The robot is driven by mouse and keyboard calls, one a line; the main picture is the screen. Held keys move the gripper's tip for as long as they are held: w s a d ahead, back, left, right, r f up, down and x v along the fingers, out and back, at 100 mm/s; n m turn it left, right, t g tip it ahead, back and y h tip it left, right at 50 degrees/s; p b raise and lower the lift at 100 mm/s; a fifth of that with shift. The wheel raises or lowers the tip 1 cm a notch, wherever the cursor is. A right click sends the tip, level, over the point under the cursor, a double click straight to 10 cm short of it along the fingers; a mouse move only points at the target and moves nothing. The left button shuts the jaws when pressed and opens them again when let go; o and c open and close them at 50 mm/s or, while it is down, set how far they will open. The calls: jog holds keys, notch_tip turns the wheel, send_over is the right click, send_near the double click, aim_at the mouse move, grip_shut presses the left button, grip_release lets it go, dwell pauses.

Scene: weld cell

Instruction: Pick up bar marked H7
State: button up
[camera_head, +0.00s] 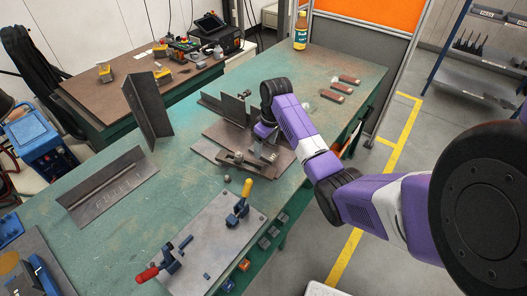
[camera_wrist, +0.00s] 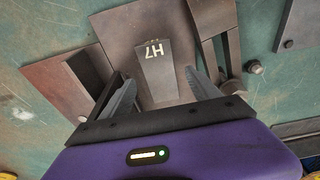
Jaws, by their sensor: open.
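The bar marked H7 (camera_wrist: 155,68) is a grey-brown block whose pale letters appear upside down in the wrist view. It lies among flat metal plates on the green bench. My gripper (camera_wrist: 162,90) is open, with one finger on each side of the bar's near end. I cannot tell whether the fingers touch it. In the head view my gripper (camera_head: 264,133) points down over the stacked plates (camera_head: 206,151) in the middle of the bench, and my arm hides part of the spot.
Upright angle plates (camera_head: 226,105) stand just behind the stack. A clamp plate (camera_head: 212,235) with a yellow-handled clamp is in front. A bottle (camera_head: 300,31) stands at the back.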

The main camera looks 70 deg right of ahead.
jog(key=shift+w+f, duration=0.15)
jog(key=shift+f, duration=0.75)
grip_shut()
jog(key=shift+r, duration=0.1)
